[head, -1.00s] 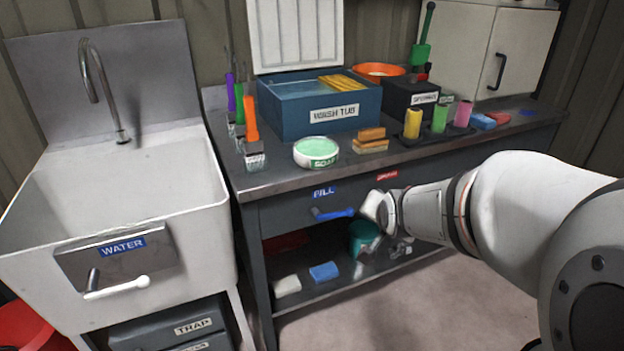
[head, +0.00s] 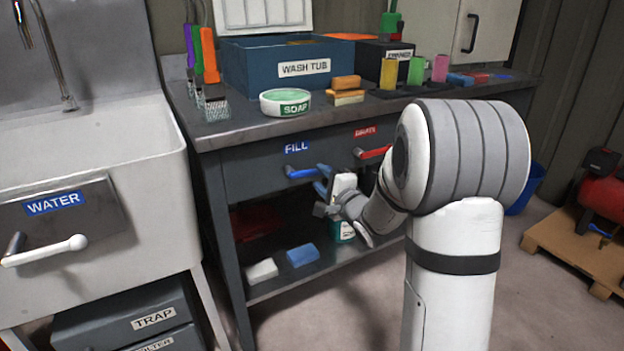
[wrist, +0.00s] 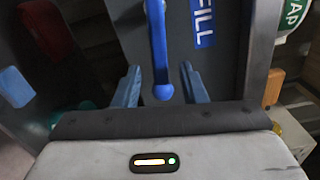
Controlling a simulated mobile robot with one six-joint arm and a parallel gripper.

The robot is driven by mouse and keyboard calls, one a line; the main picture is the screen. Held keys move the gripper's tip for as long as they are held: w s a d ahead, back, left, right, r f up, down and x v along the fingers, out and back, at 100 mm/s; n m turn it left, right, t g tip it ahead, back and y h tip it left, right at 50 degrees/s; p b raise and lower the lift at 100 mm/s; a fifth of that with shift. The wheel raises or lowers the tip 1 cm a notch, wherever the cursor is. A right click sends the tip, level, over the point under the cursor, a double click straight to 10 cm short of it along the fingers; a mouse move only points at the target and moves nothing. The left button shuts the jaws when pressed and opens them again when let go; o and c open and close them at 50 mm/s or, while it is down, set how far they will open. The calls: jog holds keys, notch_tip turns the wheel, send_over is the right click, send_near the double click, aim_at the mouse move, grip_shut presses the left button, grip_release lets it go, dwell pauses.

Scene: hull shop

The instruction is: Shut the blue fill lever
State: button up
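The blue fill lever (head: 302,173) is on the front panel of the dark workbench, under the blue FILL label (head: 297,147). Its handle lies roughly level, pointing right. My gripper (head: 324,180) is just right of the handle's end. In the wrist view the lever (wrist: 158,50) runs down the picture, its rounded end reaching between the two blue-grey fingers of my gripper (wrist: 160,88). The fingers are apart, with a gap on each side of the handle. No contact shows.
A red lever (head: 375,152) sits to the right on the same panel. The white sink (head: 95,140) with a white-handled water lever (head: 45,250) is left. Below, the shelf holds a blue block (head: 302,256) and a white block (head: 262,270). A red machine on a pallet (head: 570,240) stands right.

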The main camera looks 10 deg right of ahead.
aim_at(316, 174)
jog(key=shift+b+x, duration=0.4)
jog(key=shift+x, duration=1.65)
jog(key=shift+c, duration=0.6)
grip_shut()
